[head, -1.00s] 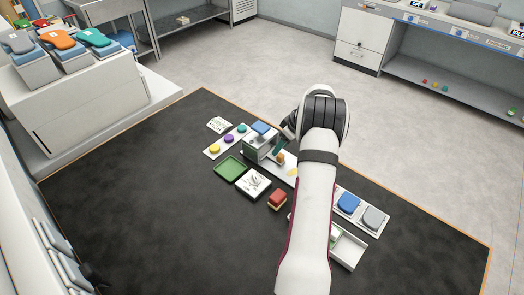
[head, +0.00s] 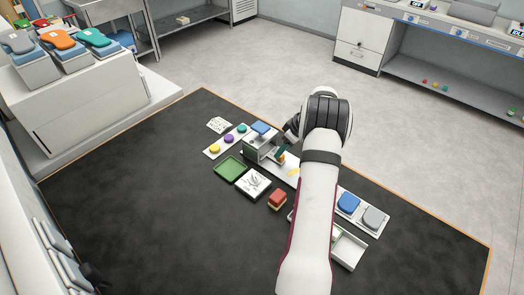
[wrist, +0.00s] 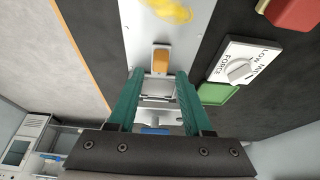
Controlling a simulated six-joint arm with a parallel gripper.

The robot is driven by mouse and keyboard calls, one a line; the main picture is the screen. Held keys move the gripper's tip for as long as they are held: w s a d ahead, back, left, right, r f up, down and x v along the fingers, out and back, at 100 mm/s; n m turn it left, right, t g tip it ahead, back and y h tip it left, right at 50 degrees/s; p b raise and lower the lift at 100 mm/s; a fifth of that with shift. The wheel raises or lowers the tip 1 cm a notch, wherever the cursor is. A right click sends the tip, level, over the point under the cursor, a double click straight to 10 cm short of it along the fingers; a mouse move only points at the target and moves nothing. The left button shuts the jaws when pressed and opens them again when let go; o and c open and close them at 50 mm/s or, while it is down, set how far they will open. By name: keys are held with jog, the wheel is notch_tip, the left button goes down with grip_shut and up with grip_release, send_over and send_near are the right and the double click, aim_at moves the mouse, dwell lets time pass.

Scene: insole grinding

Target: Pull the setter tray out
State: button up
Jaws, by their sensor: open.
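A small orange tab (wrist: 160,61), which looks like the setter tray's handle, stands on a pale strip in the wrist view. Behind it toward my gripper is a grey metal part (wrist: 158,88), perhaps the tray or its housing; I cannot tell which. In the head view the orange tab (head: 282,159) is beside the small grey box unit (head: 254,150). My gripper (wrist: 158,76) is open, its green fingers on either side of the line to the tab, with no clear contact. In the head view my gripper (head: 280,151) is partly hidden by my arm.
A force dial plate (wrist: 243,62) is close to the right finger in the wrist view. A green tray (head: 230,168), a red block (head: 277,199) and a white open tray (head: 348,250) lie on the dark mat. The mat's left side is clear.

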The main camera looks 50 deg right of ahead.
aim_at(283, 157)
jog(key=shift+f, duration=2.1)
jog(key=shift+r, duration=0.1)
grip_shut()
jog(key=shift+s, duration=4.4)
grip_release()
jog(key=shift+r, duration=0.1)
notch_tip(283, 157, up, 7)
